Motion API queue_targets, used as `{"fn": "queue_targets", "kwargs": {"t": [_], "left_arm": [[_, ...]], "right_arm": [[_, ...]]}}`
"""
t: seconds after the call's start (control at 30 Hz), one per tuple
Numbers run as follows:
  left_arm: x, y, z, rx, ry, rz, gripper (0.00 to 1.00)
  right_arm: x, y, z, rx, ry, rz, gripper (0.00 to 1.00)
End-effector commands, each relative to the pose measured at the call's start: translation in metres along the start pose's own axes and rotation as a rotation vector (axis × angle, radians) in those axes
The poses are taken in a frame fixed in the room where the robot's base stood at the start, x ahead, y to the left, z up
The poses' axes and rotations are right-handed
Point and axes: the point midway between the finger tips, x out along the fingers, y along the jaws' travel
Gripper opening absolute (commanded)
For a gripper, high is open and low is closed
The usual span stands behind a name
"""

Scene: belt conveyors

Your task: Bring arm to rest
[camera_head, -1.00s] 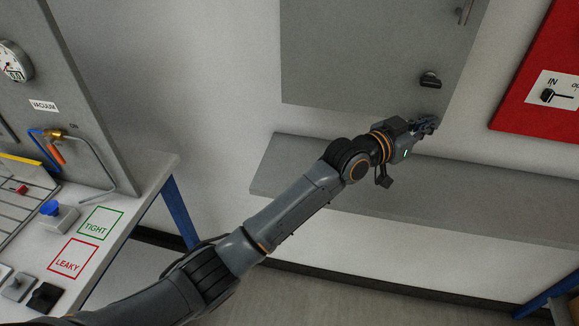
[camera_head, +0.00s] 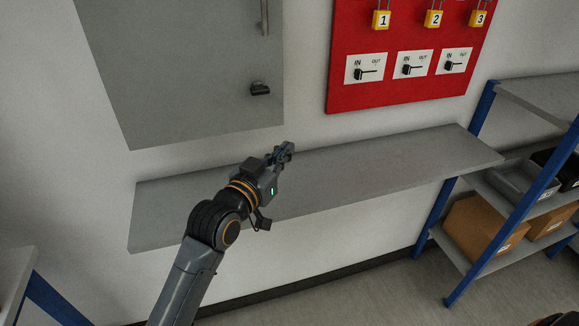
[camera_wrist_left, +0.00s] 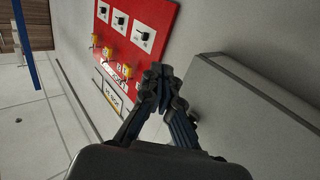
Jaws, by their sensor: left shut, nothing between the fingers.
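My left arm comes up from the bottom of the head view, and its left gripper (camera_head: 284,152) is over the grey wall shelf (camera_head: 400,165), below the grey cabinet (camera_head: 190,80). The gripper is shut and empty. In the left wrist view the fingertips of the left gripper (camera_wrist_left: 158,75) meet, with the red board (camera_wrist_left: 150,35) behind them and a grey surface to the right. My right gripper is not in view.
A red board (camera_head: 400,90) with IN/OUT switches and numbered yellow padlocks hangs on the wall. A blue-framed rack (camera_head: 463,185) with boxes (camera_head: 483,228) stands at the right. The wall shelf top looks bare. A table edge (camera_head: 14,285) shows at the lower left.

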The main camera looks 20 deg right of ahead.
Motion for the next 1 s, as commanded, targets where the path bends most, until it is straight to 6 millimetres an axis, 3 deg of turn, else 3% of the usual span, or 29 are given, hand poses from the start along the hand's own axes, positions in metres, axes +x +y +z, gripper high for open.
{"fn": "queue_targets", "kwargs": {"t": [0.17, 0.47, 0.57, 0.67, 0.77, 1.0], "left_arm": [[-0.018, 0.02, 0.001, -0.003, 0.002, 0.002, 0.0], [-0.028, 0.028, 0.001, -0.003, -0.003, -0.002, 0.0], [-0.038, 0.02, 0.017, -0.024, -0.039, -0.025, 0.0], [-0.064, 0.001, 0.053, -0.074, -0.125, -0.082, 0.0], [-0.108, -0.021, 0.104, -0.14, -0.258, -0.164, 0.0], [-0.251, -0.048, 0.218, -0.282, -0.622, -0.366, 0.0]], "right_arm": [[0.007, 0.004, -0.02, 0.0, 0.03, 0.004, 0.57], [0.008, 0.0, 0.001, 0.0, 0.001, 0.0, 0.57], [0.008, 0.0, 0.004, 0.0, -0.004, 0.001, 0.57], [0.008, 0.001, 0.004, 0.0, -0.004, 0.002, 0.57], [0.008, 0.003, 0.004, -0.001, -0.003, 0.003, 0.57], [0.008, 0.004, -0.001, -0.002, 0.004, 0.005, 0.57]]}}
